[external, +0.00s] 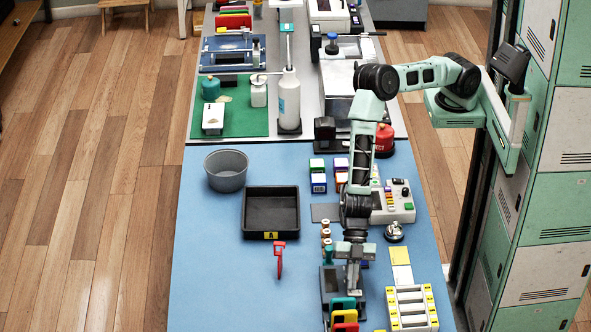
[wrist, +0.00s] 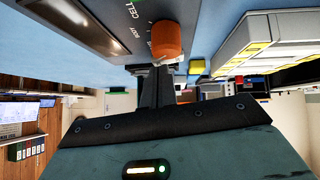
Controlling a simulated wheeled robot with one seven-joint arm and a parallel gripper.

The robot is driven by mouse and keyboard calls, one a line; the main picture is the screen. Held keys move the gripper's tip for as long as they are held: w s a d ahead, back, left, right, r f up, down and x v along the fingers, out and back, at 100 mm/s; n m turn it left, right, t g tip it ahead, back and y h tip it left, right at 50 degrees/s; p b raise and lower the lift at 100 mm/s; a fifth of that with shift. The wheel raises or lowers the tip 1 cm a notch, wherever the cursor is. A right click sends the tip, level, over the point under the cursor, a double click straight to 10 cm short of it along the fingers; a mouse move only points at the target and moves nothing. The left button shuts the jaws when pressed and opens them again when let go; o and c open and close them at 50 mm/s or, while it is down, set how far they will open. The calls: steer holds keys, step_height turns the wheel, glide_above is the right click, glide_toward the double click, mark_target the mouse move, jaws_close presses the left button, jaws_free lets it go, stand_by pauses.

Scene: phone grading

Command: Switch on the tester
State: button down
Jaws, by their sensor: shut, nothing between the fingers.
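The tester, a dark grey box (external: 329,283), stands near the front of the blue table in the external view, partly covered by my arm. An orange rotary knob (wrist: 167,40) sits on the panel beside small markings. My gripper (wrist: 157,72) is shut and empty, its fingertips right at the knob's edge; I cannot tell whether they touch it. In the external view my gripper (external: 353,277) points down at the tester's right side.
A white slotted rack (external: 412,308) with yellow labels stands close on the right. Coloured upright pieces (external: 345,318) stand in front. A call bell (external: 394,232) and a control box (external: 392,203) lie behind. A black tray (external: 270,212) is left; the table's front left is clear.

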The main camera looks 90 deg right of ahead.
steer(key=shift+w+f+b, duration=0.1)
steer(key=shift+f+b, duration=0.25)
steer(key=shift+b, duration=0.1)
steer(key=shift+r, duration=0.1)
steer(key=shift+s+b, duration=0.45)
steer(key=shift+s, duration=0.4)
